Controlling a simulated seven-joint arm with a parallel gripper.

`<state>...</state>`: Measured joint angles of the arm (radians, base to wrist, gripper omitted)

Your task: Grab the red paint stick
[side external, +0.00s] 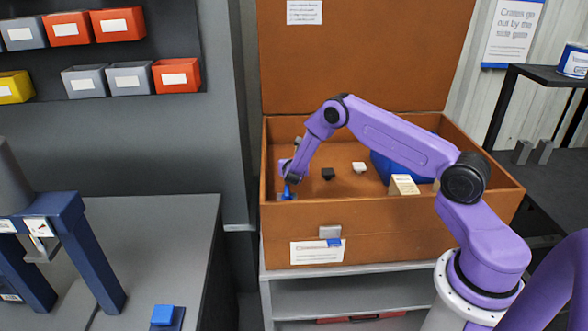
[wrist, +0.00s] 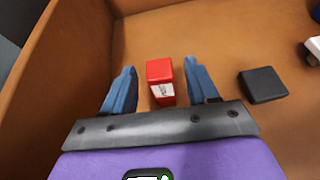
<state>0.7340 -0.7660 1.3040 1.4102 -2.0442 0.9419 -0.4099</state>
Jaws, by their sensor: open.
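The red paint stick (wrist: 159,70) shows in the wrist view as a short red block with a white label on its near face. It lies on the brown floor of the open crate (side external: 375,223), near the crate's left wall. My gripper (wrist: 160,82) is open, with one blue finger on each side of the stick and a gap visible on both sides. In the side external view my gripper (side external: 288,192) is low inside the crate at its left end. The red stick cannot be made out there.
A black block (wrist: 263,84) lies right of the gripper. The crate also holds a white block (side external: 359,167), a blue object (side external: 390,168) and a pale tan block (side external: 404,185). The crate's left wall (wrist: 70,50) is close to my gripper.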

